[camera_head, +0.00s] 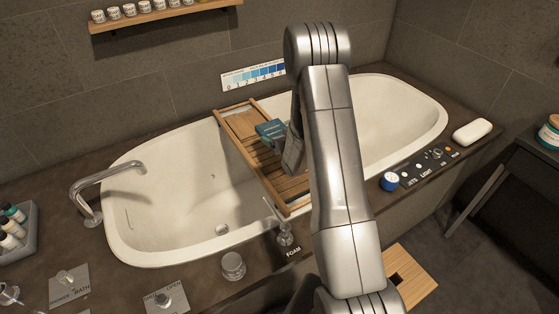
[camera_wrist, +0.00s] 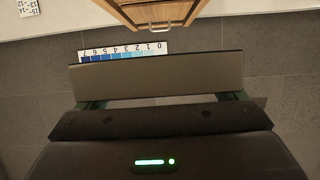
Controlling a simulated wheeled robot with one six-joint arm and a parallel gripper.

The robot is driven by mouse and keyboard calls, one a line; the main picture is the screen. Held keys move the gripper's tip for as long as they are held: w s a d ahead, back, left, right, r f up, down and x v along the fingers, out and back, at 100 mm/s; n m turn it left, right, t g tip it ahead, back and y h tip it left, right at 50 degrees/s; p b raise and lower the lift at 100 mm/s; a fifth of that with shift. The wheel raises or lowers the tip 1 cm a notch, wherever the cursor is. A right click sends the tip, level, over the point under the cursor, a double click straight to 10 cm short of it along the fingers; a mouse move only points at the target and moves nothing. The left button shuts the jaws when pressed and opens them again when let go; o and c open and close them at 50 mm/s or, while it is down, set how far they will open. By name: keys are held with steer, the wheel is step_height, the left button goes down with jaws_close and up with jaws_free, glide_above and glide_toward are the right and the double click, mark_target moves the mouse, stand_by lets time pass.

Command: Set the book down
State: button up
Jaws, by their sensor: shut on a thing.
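The book (camera_head: 270,131) is a small teal-blue block over the wooden bath tray (camera_head: 238,125) in the head view. My gripper (camera_head: 284,146) is shut on it, coming from the right, and is partly hidden behind my arm. I cannot tell whether the book touches the tray's slats. In the wrist view my gripper's dark jaws (camera_wrist: 155,98) cross the middle, with small teal bits at their sides. The tray (camera_wrist: 140,14) shows at the top of that view.
The tray spans the white bathtub (camera_head: 150,195). A chrome faucet (camera_head: 105,180) stands at the left. A blue-capped jar (camera_head: 389,181), a button panel (camera_head: 425,167) and soap (camera_head: 472,132) are on the right rim. A blue scale strip (camera_head: 253,76) is on the wall behind.

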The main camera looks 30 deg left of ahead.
step_height(320, 180, down, 8)
steer(key=shift+f, duration=0.25)
stand_by(0.4)
steer(key=shift+f+b, duration=0.35)
steer(key=shift+b, duration=0.15)
steer(key=shift+f+b, duration=0.25)
steer(key=shift+b, duration=0.25)
steer(key=shift+d, duration=0.1)
steer(key=o, duration=0.9)
